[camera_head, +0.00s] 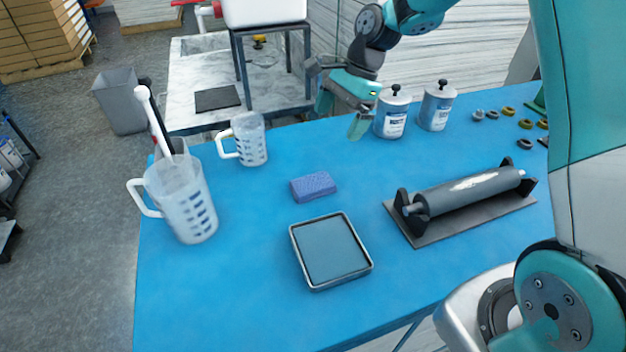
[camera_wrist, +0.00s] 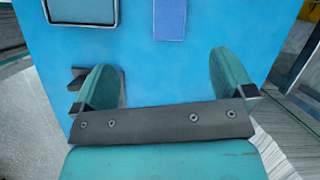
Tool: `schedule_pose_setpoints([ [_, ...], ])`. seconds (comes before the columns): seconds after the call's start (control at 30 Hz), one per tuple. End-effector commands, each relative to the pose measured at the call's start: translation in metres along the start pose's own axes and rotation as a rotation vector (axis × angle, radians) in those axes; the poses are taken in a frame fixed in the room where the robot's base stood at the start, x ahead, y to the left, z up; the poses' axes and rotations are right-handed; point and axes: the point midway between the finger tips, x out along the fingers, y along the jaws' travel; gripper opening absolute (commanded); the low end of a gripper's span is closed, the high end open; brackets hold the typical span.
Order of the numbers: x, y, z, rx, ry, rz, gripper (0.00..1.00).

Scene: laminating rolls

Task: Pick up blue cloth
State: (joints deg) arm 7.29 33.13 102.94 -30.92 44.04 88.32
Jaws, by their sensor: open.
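The blue cloth (camera_head: 313,186) is a small purple-blue folded block lying on the blue table, between the measuring jugs and the grey tray. It also shows at the top of the wrist view (camera_wrist: 170,18), beyond the fingertips and partly cut by the frame edge. My gripper (camera_head: 341,115) is open and empty above the far edge of the table, up and to the right of the cloth. In the wrist view its two teal fingers (camera_wrist: 166,78) stand wide apart with bare table between them.
A metal-rimmed tray (camera_head: 348,284) lies in front of the cloth. Two measuring jugs (camera_head: 190,205) (camera_head: 250,140) stand to its left. A roller on a dark base (camera_head: 425,237) lies to the right. Two cans (camera_head: 391,115) (camera_head: 437,108) stand close beside my gripper. Table around the cloth is clear.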

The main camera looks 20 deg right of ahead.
Motion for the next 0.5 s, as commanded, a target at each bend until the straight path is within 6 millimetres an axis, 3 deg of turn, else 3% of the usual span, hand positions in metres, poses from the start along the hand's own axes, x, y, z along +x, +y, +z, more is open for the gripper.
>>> schedule_pose_setpoints([
  [0.03, 0.003, -0.005, -0.014, 0.081, -0.004, 0.002, 1.00],
  [0.17, 0.013, -0.012, -0.030, 0.198, -0.007, 0.002, 1.00],
  [0.27, 0.027, -0.013, -0.032, 0.218, -0.009, 0.004, 1.00],
  [0.5, 0.081, -0.012, -0.030, 0.215, -0.009, 0.007, 1.00],
])
